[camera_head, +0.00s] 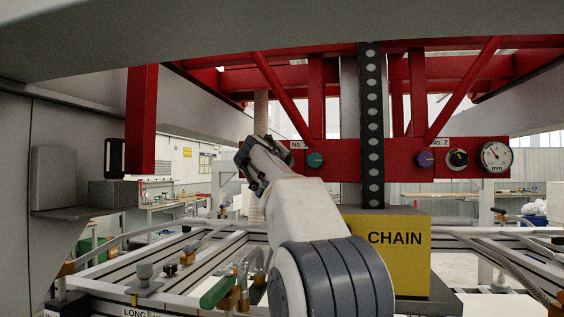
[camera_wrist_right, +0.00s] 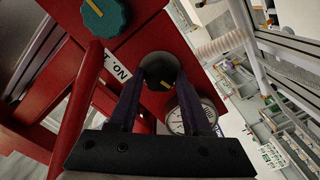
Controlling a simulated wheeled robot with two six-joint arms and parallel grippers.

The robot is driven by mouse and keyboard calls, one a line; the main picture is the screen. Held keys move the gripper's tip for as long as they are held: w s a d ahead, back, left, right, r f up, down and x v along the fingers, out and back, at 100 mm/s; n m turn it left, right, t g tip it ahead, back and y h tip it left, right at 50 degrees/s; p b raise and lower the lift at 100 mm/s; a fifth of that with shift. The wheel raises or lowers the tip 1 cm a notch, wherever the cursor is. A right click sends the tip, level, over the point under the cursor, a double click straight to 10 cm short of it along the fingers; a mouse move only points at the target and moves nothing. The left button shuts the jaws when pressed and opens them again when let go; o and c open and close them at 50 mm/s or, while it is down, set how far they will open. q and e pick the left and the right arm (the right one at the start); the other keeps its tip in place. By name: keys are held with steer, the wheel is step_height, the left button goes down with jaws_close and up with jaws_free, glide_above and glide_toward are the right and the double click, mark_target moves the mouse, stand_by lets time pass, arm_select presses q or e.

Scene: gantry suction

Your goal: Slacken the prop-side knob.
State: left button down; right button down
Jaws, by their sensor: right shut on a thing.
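My right gripper (camera_head: 256,163) is at the left end of the red beam (camera_head: 342,173), seen from behind in the head view. In the head view the gripper and arm hide this knob. A teal knob (camera_head: 315,160) with a yellow mark sits beside it, under the No. 1 label; it also shows in the wrist view (camera_wrist_right: 104,14). A purple knob (camera_head: 425,160) and a black knob (camera_head: 457,159) sit under and beside the No. 2 label. My left gripper is not in view.
A dial gauge (camera_wrist_right: 186,117) is close to the fingers. Another gauge (camera_head: 496,157) marked mm is at the beam's right end. A yellow CHAIN box (camera_head: 390,250) stands below the dark chain (camera_head: 371,120). Aluminium rails with fittings (camera_head: 215,292) lie low at left.

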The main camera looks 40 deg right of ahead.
stand_by(0.3)
steer(key=shift+c, duration=1.7)
jaws_free()
steer(key=shift+a, duration=0.1)
steer(key=b+v, duration=0.4)
steer(key=v, duration=0.6)
steer(key=shift+b, duration=0.4)
steer(key=shift+s+a, duration=0.1)
